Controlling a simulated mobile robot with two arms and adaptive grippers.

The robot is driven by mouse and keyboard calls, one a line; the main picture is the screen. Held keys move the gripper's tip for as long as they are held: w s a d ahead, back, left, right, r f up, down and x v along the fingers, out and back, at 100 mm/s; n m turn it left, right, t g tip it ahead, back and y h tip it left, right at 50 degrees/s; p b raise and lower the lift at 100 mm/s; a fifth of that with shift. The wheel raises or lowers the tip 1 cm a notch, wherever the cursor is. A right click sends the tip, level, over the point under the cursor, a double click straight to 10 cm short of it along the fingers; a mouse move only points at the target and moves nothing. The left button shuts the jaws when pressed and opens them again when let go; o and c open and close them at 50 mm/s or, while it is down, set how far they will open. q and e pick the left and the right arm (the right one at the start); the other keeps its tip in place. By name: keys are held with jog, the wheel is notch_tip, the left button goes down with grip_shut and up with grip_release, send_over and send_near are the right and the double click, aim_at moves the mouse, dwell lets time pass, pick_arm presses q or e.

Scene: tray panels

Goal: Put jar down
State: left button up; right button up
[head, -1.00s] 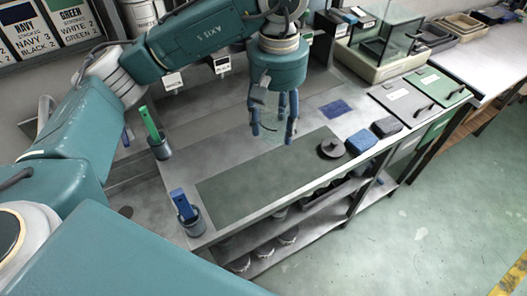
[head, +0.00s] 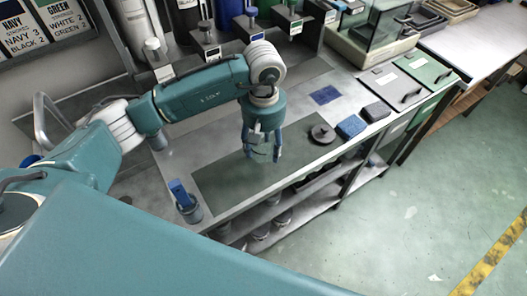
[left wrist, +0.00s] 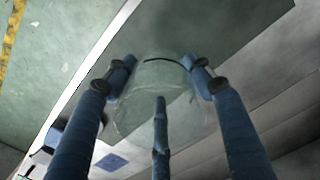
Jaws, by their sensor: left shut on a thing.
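A clear glass jar (left wrist: 139,102) sits between the blue fingers of my left gripper (left wrist: 160,85) in the left wrist view. The fingers are shut around its sides. In the head view my left gripper (head: 262,157) points down over the dark mat (head: 222,184) on the bench. The jar barely shows there, being transparent and behind the fingers. I cannot tell whether its base touches the mat. My right gripper is not in view.
A dark round lid-like disc (head: 322,133) lies right of the gripper, beside a blue block (head: 350,126) and a dark block (head: 377,111). A cup with a blue-handled item (head: 183,200) stands at the left front corner. The mat around the gripper is clear.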

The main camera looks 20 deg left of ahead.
aim_at(263, 155)
pick_arm(q)
notch_tip(263, 155, down, 4)
jog(key=shift+r+p, duration=0.25)
jog(key=shift+p, duration=0.25)
jog(key=shift+f, duration=0.2)
jog(key=shift+f+b, duration=0.2)
jog(key=shift+b, duration=0.15)
jog(key=o, duration=1.3)
jog(key=shift+o, duration=0.3)
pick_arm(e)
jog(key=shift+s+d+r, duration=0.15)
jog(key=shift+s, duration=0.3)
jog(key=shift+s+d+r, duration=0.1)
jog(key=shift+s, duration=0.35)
pick_arm(q)
jog(key=shift+r, duration=0.15)
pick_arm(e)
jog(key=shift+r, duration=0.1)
